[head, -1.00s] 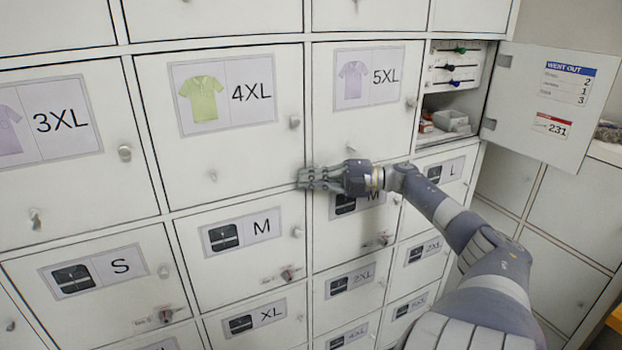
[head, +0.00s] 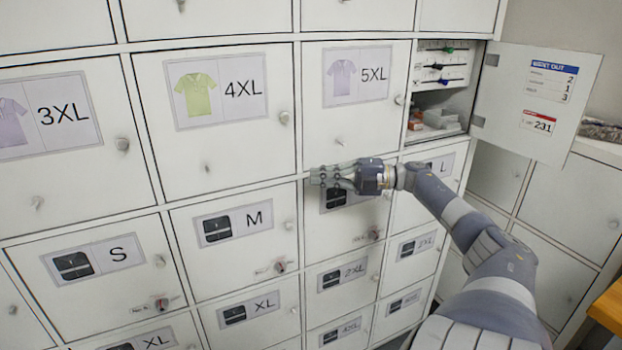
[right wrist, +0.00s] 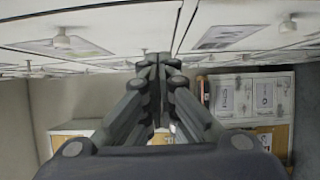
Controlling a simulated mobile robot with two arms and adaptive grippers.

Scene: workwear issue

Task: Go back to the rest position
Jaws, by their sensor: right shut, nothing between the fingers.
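My right gripper (head: 332,175) is shut and empty. In the head view it points left in front of the locker wall, at the seam below the 5XL door (head: 352,115), and covers part of the label on the door under it. I cannot tell whether it touches the doors. In the right wrist view the gripper's fingers (right wrist: 158,65) are together with nothing between them, close beside the pale locker fronts at the top. My left gripper is not in view.
An open locker compartment (head: 437,90) at the upper right holds small boxes and coloured items. Its door (head: 536,100) stands swung out to the right, above my right arm. A wooden edge (head: 608,306) shows at the lower right. Several closed doors with small knobs fill the left.

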